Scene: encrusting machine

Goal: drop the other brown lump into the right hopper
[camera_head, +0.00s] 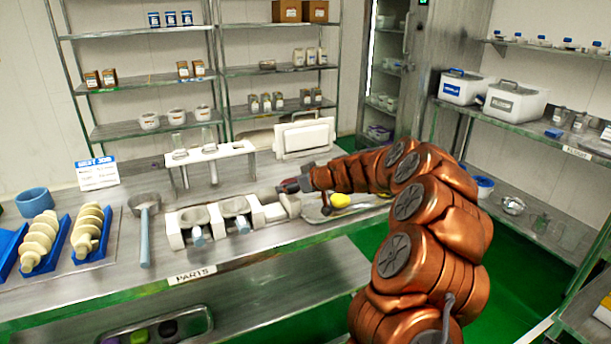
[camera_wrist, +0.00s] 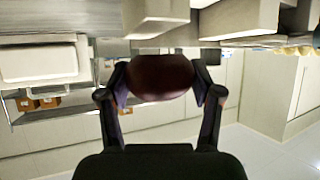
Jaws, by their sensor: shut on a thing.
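My gripper (camera_wrist: 160,85) is shut on a dark brown lump (camera_wrist: 160,77), which sits between the two fingertips in the wrist view. In the head view my gripper (camera_head: 291,186) is above the right end of the white encrusting machine (camera_head: 270,211), and the lump is too small there to make out clearly. The machine has a left hopper (camera_head: 194,216) and a right hopper (camera_head: 235,206), both grey bowls. My gripper is to the right of the right hopper, not over it. What lies inside the hoppers cannot be told.
A metal tray (camera_head: 375,201) with a yellow lump (camera_head: 340,200) lies right of the machine, under my arm. A white rack (camera_head: 210,154) stands behind the hoppers. The bench front is clear.

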